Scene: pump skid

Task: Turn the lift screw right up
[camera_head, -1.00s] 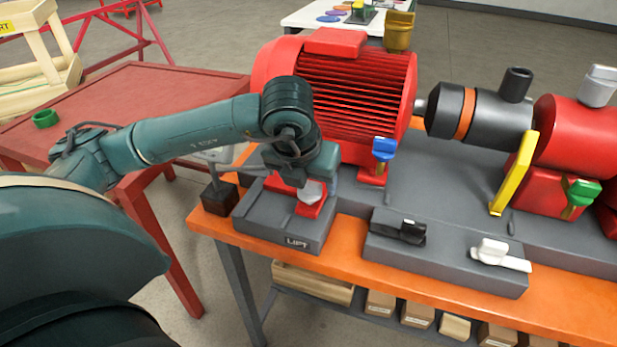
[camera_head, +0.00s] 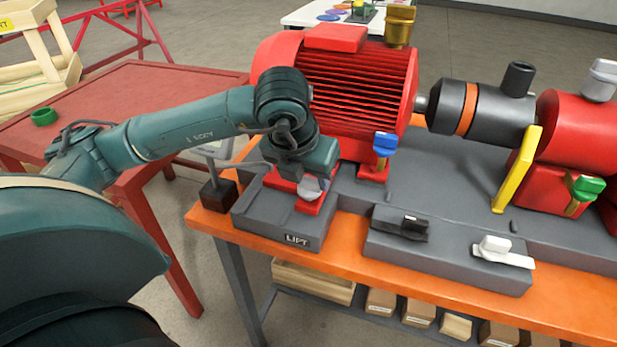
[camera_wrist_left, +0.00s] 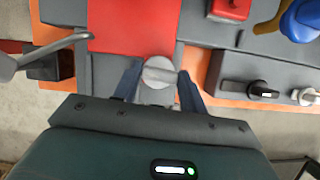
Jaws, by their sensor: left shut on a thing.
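The lift screw (camera_head: 311,188) has a grey winged knob and stands on a red pad of the grey block labelled LIFT, at the front left of the skid. My left gripper (camera_head: 308,180) is over it from above, partly hiding it in the head view. In the left wrist view the grey knob (camera_wrist_left: 159,71) sits between the two dark fingers of my left gripper (camera_wrist_left: 159,86), and they are shut on it. The contact faces are hidden. My right gripper is in neither view.
The red motor (camera_head: 345,95) stands close behind the gripper. A blue-handled screw (camera_head: 384,148) is to its right. A grey box with a black knob (camera_head: 408,226) and a white knob (camera_head: 497,250) lies at the front. A red table (camera_head: 150,90) is at left.

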